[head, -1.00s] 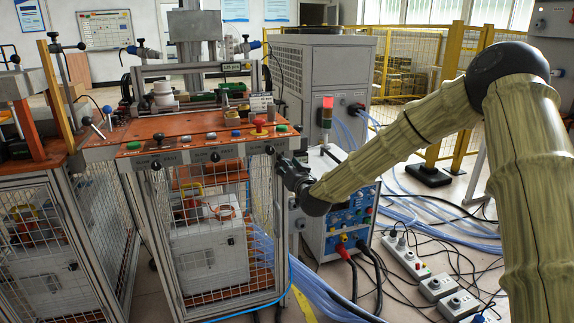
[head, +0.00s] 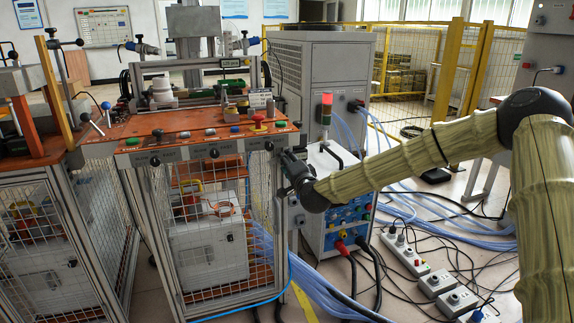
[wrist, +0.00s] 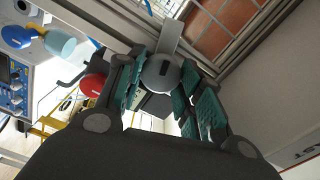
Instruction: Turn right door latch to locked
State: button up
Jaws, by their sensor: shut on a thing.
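The right door latch (wrist: 160,73) shows in the wrist view as a round grey disc with a dark slot, with a flat grey plate beside it. My gripper (wrist: 163,85) has its teal-padded fingers on both sides of the latch, shut on it. In the head view my gripper (head: 287,163) is at the front right corner post of the orange-topped heater bench (head: 200,118). It hides the latch there. The bench's mesh door (head: 205,240) appears closed below the front control panel.
A blue-fronted power unit (head: 345,225) with a red signal lamp (head: 327,108) stands right of my gripper. Blue hoses (head: 325,300), cables and power strips (head: 405,255) lie on the floor. A grey cabinet (head: 335,75) stands behind.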

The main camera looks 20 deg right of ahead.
jog(key=shift+d+f+m+b, duration=0.15)
jog(key=shift+m+b, duration=0.3)
jog(key=shift+m, duration=1.15)
jog(key=shift+o, duration=0.2)
jog(key=shift+c, duration=0.2)
jog(key=o, duration=1)
jog(key=shift+s, duration=0.1)
jog(key=s, duration=1.1)
jog(key=shift+s+d, duration=0.15)
jog(key=shift+s, duration=0.25)
